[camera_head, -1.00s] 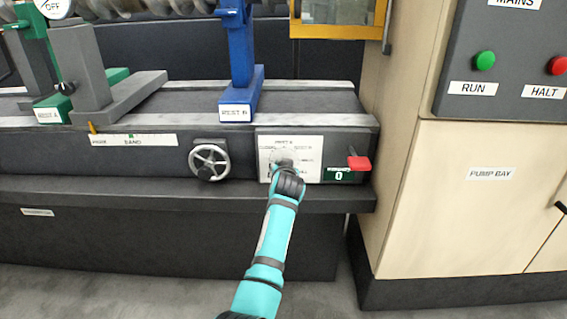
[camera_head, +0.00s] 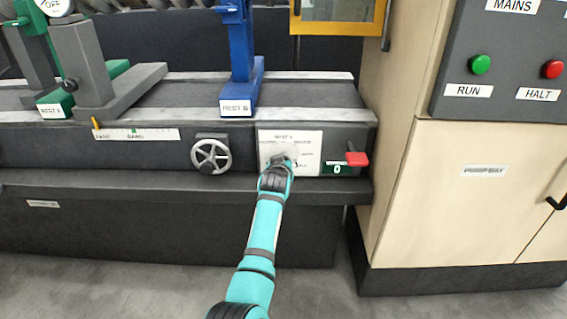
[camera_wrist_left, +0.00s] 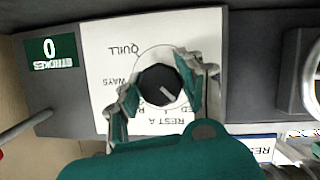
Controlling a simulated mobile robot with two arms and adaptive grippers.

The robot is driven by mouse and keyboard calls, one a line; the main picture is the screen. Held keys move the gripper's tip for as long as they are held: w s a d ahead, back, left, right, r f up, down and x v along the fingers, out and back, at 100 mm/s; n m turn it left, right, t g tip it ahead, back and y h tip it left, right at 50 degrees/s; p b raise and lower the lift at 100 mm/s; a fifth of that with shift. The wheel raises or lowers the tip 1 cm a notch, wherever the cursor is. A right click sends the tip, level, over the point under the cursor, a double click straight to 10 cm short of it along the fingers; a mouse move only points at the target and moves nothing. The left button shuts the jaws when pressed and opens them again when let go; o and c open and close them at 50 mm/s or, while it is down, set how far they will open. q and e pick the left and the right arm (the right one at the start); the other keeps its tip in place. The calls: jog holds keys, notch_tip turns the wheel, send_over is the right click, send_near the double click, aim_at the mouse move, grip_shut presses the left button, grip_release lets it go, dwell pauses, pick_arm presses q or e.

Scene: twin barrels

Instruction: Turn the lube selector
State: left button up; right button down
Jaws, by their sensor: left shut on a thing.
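The lube selector is a black round knob (camera_wrist_left: 158,88) with a white pointer mark, on a white label plate (camera_wrist_left: 98,45) lettered QUILL, WAYS and REST A, upside down in the left wrist view. The pointer mark slants to the lower right in that view; the lettering there is partly hidden. My left gripper (camera_wrist_left: 160,92) is shut on the knob, one finger on each side. In the head view, the left gripper (camera_head: 277,165) covers most of the knob in front of the white plate (camera_head: 309,148). My right gripper is not in view.
A handwheel (camera_head: 211,155) is left of the plate. A red lever (camera_head: 356,159) and a green counter showing 0 (camera_head: 337,169) are right of it. A blue rest (camera_head: 240,80) stands above on the bed. A pale cabinet (camera_head: 450,200) with RUN and HALT buttons stands at right.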

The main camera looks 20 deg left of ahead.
pick_arm(q)
jog(key=shift+f, duration=0.2)
jog(key=o, duration=1.2)
jog(key=shift+r, duration=0.1)
notch_tip(320, 180, up, 10)
jog(key=shift+r, duration=0.1)
